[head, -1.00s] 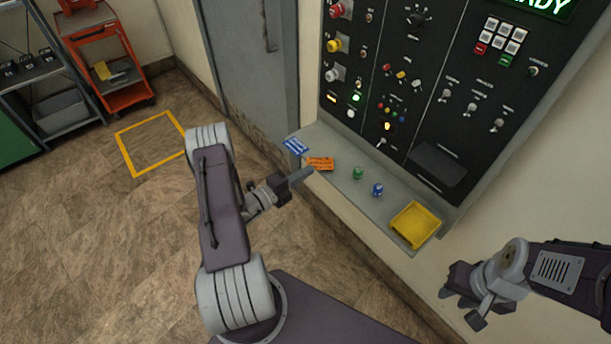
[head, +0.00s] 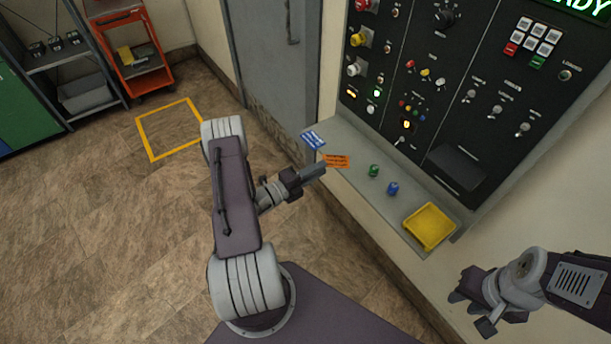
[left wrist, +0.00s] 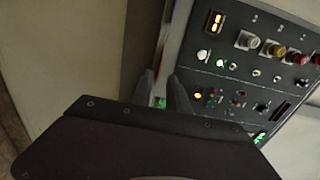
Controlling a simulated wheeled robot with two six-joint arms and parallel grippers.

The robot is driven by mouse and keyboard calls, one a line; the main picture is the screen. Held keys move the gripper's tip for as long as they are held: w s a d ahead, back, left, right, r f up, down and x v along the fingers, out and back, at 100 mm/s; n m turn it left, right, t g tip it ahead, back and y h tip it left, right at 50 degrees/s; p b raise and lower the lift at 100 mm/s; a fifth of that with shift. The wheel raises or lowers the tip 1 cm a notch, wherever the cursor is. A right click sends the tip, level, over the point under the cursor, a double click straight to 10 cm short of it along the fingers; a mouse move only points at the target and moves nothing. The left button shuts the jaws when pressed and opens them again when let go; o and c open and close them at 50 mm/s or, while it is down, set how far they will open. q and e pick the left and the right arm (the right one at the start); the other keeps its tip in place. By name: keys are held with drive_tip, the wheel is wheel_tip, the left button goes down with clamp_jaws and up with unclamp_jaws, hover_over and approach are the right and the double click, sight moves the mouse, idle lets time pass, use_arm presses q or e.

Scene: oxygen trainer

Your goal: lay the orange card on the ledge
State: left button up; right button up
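The orange card (head: 337,161) is at the far left part of the grey ledge (head: 395,212), beside a blue card (head: 313,139). In the head view its left end appears over the ledge's front edge. My left gripper (head: 320,169) is at the card's near left side; I cannot tell whether it touches it. In the left wrist view its two fingers (left wrist: 163,92) stand apart, with something green visible between them and no card clearly held. My right gripper (head: 468,297) is at the lower right, away from the ledge, its fingertips apart and empty.
On the ledge stand a green piece (head: 374,170), a blue piece (head: 393,188) and a yellow tray (head: 429,226). The black control panel (head: 450,100) rises behind the ledge. An orange cart (head: 130,50) and a shelf stand far left. The floor left of the arm is clear.

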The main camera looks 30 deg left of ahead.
use_arm(q)
drive_tip(key=v, duration=1.1)
drive_tip(key=s+d+r+m+g+h, duration=0.1)
drive_tip(key=d+m+g+h, duration=0.2)
drive_tip(key=d+m+g, duration=0.3)
drive_tip(key=s+d+r+m+g+h, duration=0.2)
drive_tip(key=d+m+g+h, duration=0.15)
drive_tip(key=d+m, duration=0.4)
drive_tip(key=s+d+m+g+y, duration=0.2)
drive_tip(key=s+m+g+y, duration=0.25)
drive_tip(key=m, duration=0.75)
drive_tip(key=s+d+m+g+y, duration=0.1)
drive_tip(key=s+m+g+y, duration=0.35)
drive_tip(key=m, duration=0.75)
drive_tip(key=w+r+m+t+y, duration=0.1)
drive_tip(key=m, duration=0.3)
drive_tip(key=w+m+t+y, duration=0.1)
drive_tip(key=w+m+y, duration=0.1)
drive_tip(key=m, duration=0.1)
drive_tip(key=w+r+m+t+y, duration=0.1)
drive_tip(key=m, duration=0.3)
drive_tip(key=shift+w+a+r+m, duration=0.3)
drive_tip(key=shift+w+a+m, duration=0.05)
